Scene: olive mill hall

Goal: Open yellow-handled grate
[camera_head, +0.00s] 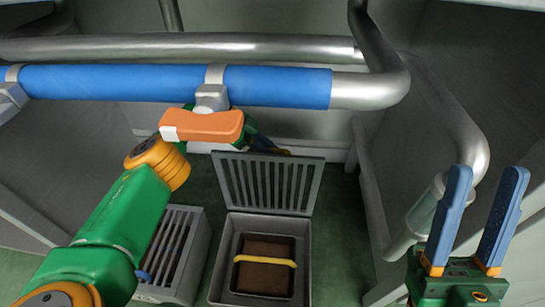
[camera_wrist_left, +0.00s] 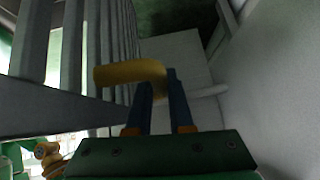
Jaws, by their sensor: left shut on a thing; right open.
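The grate (camera_head: 268,182) stands raised, tilted up at the back of an open grey box (camera_head: 218,262). Its yellow handle (camera_wrist_left: 125,73) shows in the left wrist view, with the grate's bars (camera_wrist_left: 72,45) to its left. My left gripper (camera_wrist_left: 158,82) is shut on this handle. In the head view the left gripper is largely hidden behind an orange lever; only bits of it show at the grate's top edge. My right gripper (camera_head: 487,182) is open and empty at the right, away from the grate.
A brown block with a yellow strap (camera_head: 265,261) sits inside the open box. Another box with a shut slatted grate (camera_head: 172,245) stands to its left. A blue-wrapped pipe (camera_head: 130,84) with the orange lever (camera_head: 205,126) crosses above. Grey pipes (camera_head: 465,140) bend down at the right.

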